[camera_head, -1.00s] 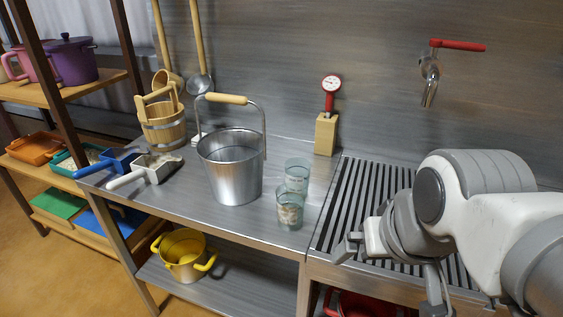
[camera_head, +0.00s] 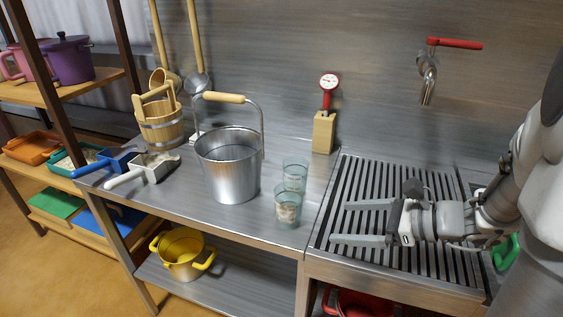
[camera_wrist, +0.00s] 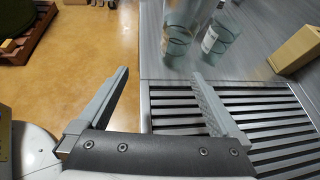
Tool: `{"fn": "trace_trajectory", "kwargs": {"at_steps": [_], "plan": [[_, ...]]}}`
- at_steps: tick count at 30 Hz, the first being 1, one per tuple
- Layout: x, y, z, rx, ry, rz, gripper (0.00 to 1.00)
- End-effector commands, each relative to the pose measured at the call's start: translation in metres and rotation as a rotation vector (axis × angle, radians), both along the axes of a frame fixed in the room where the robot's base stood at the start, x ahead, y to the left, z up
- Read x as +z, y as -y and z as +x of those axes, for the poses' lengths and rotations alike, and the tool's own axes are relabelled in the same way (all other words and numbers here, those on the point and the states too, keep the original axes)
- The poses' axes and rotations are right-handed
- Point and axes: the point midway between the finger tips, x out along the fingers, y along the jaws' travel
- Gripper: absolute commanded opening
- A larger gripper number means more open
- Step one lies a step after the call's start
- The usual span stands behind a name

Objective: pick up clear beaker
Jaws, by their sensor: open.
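Two clear beakers stand on the steel counter in the head view. The nearer one (camera_head: 288,208) holds something pale at its bottom; the farther one (camera_head: 294,176) stands just behind it, partly overlapped. In the wrist view the beakers (camera_wrist: 178,38) (camera_wrist: 218,38) show beyond the fingers, side by side. I cannot tell which one the task means. My gripper (camera_head: 338,222) is open and empty over the slatted drain rack, to the right of the beakers and apart from them. Its two fingers (camera_wrist: 160,90) point toward the counter.
A metal bucket (camera_head: 229,170) stands left of the beakers. A wooden block with a red gauge (camera_head: 324,132) stands behind them. A tap (camera_head: 428,80) juts from the wall above the drain rack (camera_head: 365,180). The counter's front edge is close to the beakers.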

Motion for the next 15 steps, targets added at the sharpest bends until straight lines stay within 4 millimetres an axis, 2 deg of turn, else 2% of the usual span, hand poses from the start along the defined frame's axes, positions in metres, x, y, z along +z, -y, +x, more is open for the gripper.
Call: {"fn": "trace_trajectory", "kwargs": {"at_steps": [2,5,8,15], "plan": [[0.004,0.010,0.009,-0.057,-0.001,0.041,1.00],[0.003,0.012,0.017,-0.090,0.003,0.066,1.00],[-0.003,0.002,0.025,-0.093,0.004,0.073,1.00],[-0.024,-0.038,0.053,-0.089,0.004,0.070,1.00]]}}
